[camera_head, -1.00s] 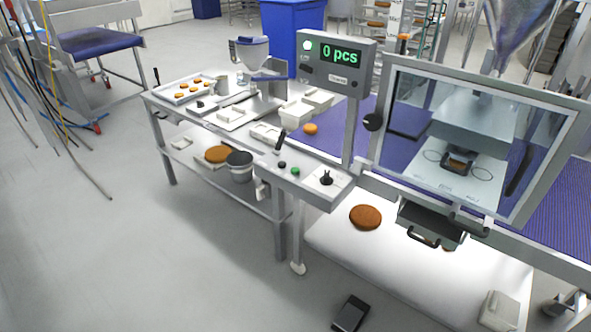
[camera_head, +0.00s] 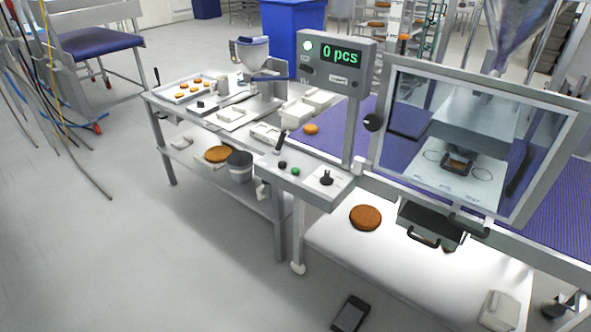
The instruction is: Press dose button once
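A control panel (camera_head: 312,187) sits at the front right end of the steel table. It carries a green button (camera_head: 295,171), a black button (camera_head: 282,165), a black lever (camera_head: 279,143) and a black knob (camera_head: 326,178). I cannot tell which one is the dose button. Above it, a grey display box (camera_head: 336,62) reads "0 pcs" in green, with a lit round lamp at its left. A machine behind a framed clear guard (camera_head: 473,135) stands at the right. Neither of my grippers is in view.
A brown round (camera_head: 365,217) lies on the white surface below the guard. A tray of small rounds (camera_head: 187,88) and a hopper (camera_head: 249,50) are on the table's left part. A dark flat pedal-like object (camera_head: 350,314) lies on the floor.

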